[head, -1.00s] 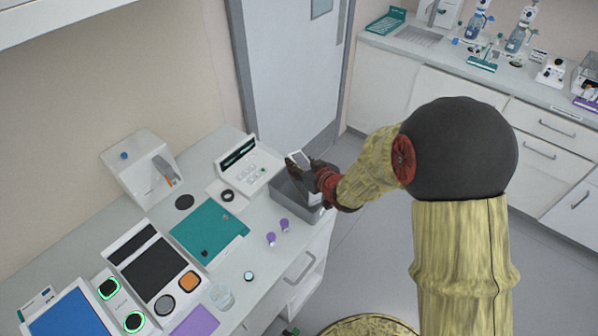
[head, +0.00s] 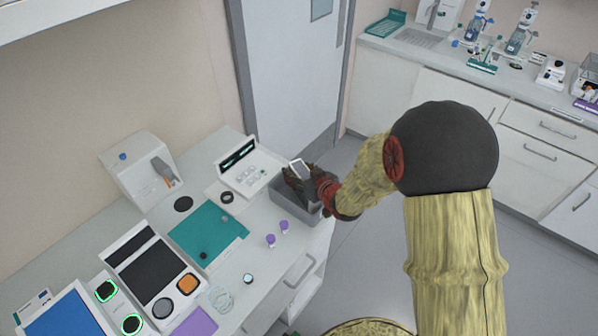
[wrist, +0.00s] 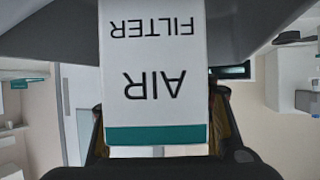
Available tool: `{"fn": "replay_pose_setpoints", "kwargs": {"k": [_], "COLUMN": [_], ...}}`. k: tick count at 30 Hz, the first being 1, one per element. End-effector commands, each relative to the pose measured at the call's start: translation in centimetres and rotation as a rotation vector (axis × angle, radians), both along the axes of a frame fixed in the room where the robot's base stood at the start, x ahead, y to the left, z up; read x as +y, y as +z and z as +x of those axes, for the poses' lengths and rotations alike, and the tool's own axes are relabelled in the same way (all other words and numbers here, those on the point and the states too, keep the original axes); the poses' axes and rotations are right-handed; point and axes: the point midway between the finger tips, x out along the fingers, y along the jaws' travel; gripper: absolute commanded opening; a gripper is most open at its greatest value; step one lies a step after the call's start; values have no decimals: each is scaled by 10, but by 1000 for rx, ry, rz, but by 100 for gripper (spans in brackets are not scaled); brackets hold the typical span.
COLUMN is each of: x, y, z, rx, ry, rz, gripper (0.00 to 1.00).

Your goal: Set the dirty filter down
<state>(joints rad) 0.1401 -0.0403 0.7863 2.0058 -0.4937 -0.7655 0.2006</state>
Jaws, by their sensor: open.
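The filter (head: 300,169), a white panel with a grey face, shows at my gripper (head: 304,181) in the head view, above the grey bin at the counter's far corner. In the wrist view the filter (wrist: 155,75) fills the middle, very close, with "AIR FILTER" lettering upside down and a teal band. My gripper's dark fingers are open, with the filter between or just beyond them. I cannot tell whether the filter touches a finger or rests on anything. Its lower part is hidden behind the fingers in the head view.
The grey bin (head: 290,207) is under my gripper. A white device with a screen (head: 241,168) stands close to its left. Two purple-capped vials (head: 277,234) and a teal mat (head: 207,230) lie nearer. Open floor (head: 365,240) is to the right.

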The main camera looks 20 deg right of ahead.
Motion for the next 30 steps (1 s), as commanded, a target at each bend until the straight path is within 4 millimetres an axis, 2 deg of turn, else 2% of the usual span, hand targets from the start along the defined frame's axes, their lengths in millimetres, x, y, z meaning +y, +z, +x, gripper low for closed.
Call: {"fn": "replay_pose_setpoints", "kwargs": {"k": [10, 24, 30], "x": [-2, -21, -25], "y": [7, 46, 54], "z": [-5, -83, -101], "rx": [-1, -1, -1], "ry": [-1, -2, -1], "rz": [0, 0, 0], "gripper": [52, 52, 52]}}
